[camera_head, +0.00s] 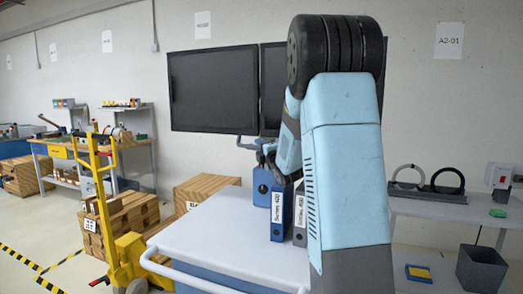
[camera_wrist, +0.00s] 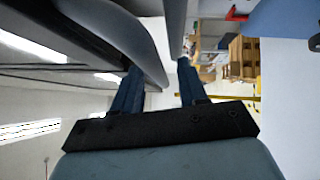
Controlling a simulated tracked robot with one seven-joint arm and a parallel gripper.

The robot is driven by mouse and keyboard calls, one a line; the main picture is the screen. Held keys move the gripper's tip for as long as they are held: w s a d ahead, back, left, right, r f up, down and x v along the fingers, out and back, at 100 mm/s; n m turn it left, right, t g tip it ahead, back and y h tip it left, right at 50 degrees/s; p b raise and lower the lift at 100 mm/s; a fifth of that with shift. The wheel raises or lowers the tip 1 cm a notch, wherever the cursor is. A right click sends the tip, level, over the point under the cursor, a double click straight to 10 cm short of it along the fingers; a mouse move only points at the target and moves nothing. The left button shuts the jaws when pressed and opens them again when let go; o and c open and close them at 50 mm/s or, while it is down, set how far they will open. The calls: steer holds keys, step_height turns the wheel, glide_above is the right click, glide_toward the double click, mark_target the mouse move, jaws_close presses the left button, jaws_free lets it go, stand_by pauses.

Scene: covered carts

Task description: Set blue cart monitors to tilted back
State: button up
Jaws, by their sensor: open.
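The blue cart (camera_head: 222,250) stands in front of me, with a pale top and a white rail. Two black monitors are mounted above its back. The left monitor (camera_head: 213,90) shows whole and looks about upright. The right monitor (camera_head: 271,90) is mostly hidden behind my arm. In the head view my gripper is hidden behind my arm links. In the wrist view my gripper (camera_wrist: 160,68) is open, with its two blue fingers apart. Grey curved and straight parts pass close to the fingertips; I cannot tell which part they belong to, or whether they touch.
A blue binder (camera_head: 278,212) and a grey binder (camera_head: 299,215) stand on the cart top beside my arm. A yellow pallet jack (camera_head: 128,250) and wooden crates (camera_head: 120,215) are at left. A side table (camera_head: 440,208) and dark bin (camera_head: 481,268) are at right. The cart top's front is clear.

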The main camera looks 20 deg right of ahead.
jaws_close()
stand_by(0.4)
